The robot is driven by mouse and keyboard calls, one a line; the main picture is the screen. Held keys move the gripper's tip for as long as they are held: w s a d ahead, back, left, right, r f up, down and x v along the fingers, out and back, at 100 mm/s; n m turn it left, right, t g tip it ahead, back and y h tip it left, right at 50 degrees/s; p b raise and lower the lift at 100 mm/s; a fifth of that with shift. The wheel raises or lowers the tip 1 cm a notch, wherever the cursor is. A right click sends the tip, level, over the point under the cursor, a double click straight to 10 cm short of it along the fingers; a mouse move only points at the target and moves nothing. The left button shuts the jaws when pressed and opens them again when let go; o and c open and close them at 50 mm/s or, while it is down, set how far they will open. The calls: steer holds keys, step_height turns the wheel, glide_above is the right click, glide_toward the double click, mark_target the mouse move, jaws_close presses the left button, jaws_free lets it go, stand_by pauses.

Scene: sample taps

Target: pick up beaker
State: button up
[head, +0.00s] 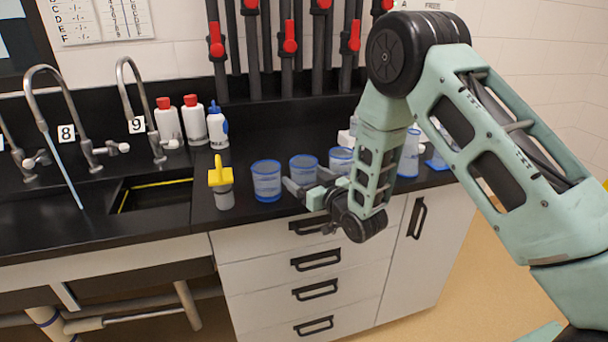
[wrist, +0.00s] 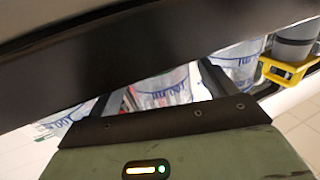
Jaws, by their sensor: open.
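Several clear beakers with blue rims stand upright in a row on the black counter: a left beaker (head: 266,181), a middle beaker (head: 303,167) and a right beaker (head: 341,159). My gripper (head: 309,182) is open and empty in front of the middle beaker, its fingers pointing at the row. In the wrist view, a beaker (wrist: 165,88) shows between my open fingers (wrist: 157,90), with another beaker (wrist: 240,62) on the right and part of a third at lower left. I cannot tell whether the fingertips reach around the beaker. My wrist hides part of the right beaker.
A grey container with a yellow top (head: 222,184) stands left of the beakers. A sink (head: 155,195) with taps lies further left, with white bottles (head: 168,121) behind. Another clear vessel (head: 409,153) stands right, behind my arm. Drawers (head: 290,245) are below the counter edge.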

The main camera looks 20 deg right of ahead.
steer(key=shift+w+a, duration=0.1)
steer(key=shift+w, duration=0.3)
steer(key=c, duration=1)
steer(key=shift+c, duration=0.2)
steer(key=shift+r, duration=0.1)
